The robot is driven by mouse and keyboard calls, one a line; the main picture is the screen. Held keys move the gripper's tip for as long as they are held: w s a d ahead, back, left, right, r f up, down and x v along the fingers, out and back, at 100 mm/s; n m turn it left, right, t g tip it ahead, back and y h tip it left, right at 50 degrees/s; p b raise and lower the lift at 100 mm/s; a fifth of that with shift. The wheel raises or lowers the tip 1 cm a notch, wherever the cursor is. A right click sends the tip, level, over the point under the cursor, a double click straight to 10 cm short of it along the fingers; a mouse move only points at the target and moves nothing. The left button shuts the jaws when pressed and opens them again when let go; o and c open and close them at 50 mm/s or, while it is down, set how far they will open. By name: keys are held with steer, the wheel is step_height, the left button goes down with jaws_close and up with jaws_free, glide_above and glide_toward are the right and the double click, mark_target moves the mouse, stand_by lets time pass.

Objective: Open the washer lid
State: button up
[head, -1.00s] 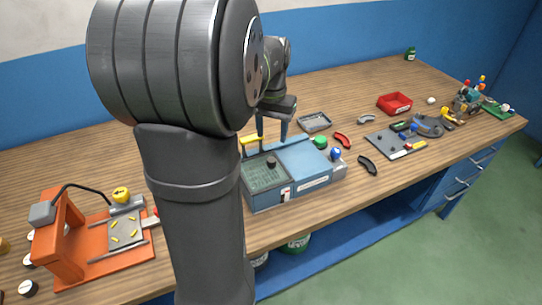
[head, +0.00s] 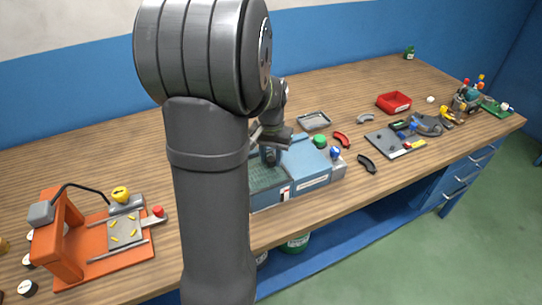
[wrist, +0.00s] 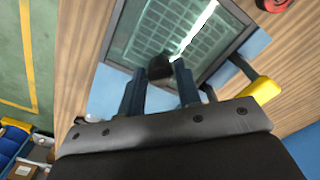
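The washer (head: 305,162) is a blue box on the wooden bench, partly hidden behind my arm. Its lid (head: 265,178) is a greenish see-through pane at the washer's left end. In the wrist view the lid (wrist: 205,30) lies flat over a grid, with a black knob (wrist: 160,68) on it. My gripper (wrist: 160,75) is open, its two dark fingers apart, with the knob between or just beyond their tips. I cannot tell whether they touch it.
A green button (head: 320,141) and a blue knob (head: 335,153) sit on the washer's right part. A yellow handle (wrist: 262,90) is beside the lid. An orange press (head: 62,235) stands at the left. A grey tray (head: 314,121) and a red bin (head: 394,103) lie behind and right.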

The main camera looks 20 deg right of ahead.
jaws_close()
steer(key=d, duration=1.3)
steer(key=shift+d+r, duration=0.1)
steer(key=shift+d, duration=0.05)
steer(key=shift+o, duration=2.3)
jaws_free()
steer(key=shift+d, duration=0.1)
step_height(320, 180, up, 17)
steer(key=shift+r, duration=0.15)
